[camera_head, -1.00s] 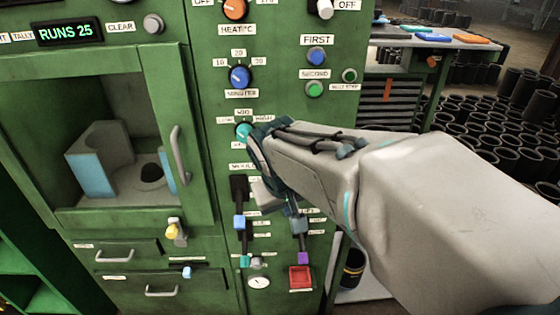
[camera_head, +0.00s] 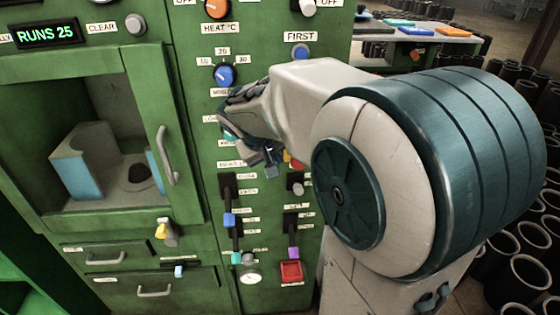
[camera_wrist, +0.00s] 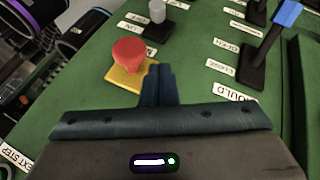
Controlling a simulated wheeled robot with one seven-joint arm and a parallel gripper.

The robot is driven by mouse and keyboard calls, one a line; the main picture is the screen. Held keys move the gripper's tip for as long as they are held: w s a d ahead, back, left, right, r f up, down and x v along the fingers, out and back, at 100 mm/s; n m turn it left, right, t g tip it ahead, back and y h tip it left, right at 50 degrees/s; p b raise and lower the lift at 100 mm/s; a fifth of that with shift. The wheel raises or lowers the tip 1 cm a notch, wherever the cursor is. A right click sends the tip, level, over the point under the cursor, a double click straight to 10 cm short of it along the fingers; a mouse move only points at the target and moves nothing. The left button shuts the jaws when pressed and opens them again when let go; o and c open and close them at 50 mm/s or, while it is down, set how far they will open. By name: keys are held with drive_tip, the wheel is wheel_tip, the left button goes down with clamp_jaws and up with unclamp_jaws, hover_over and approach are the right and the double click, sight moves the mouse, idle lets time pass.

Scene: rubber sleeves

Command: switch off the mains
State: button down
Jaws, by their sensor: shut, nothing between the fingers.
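No label reading mains is legible. A white knob (camera_head: 306,5) with OFF beside it is cut by the top edge of the head view. An orange knob (camera_head: 217,8), also near an OFF label, sits at the upper left of the panel. In the wrist view a red mushroom button (camera_wrist: 130,52) on a yellow base (camera_wrist: 128,78) lies just beyond and left of my shut fingers. My gripper (camera_head: 270,155) is near the panel front, empty; it also shows in the wrist view (camera_wrist: 158,72). In the head view my arm mostly hides the button; contact is unclear.
A grey toggle (camera_wrist: 156,12) stands beyond the red button. A blue-tipped lever (camera_wrist: 285,15) juts out at the upper right of the wrist view. Below, in the head view, are a purple-tipped lever (camera_head: 293,253) and a red square button (camera_head: 291,271). Black sleeves (camera_head: 525,245) stand at right.

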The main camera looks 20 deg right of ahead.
hover_over(295, 185)
drive_tip(key=a, duration=0.3)
wheel_tip(295, 185, down, 6)
drive_tip(key=f, duration=0.1)
drive_tip(key=d+f, duration=0.1)
drive_tip(key=s+f, duration=0.1)
drive_tip(key=f, duration=0.1)
drive_tip(key=shift+s+d, duration=0.1)
drive_tip(key=shift+d, duration=0.1)
drive_tip(key=shift+f+b, duration=0.15)
drive_tip(key=shift+b, duration=0.4)
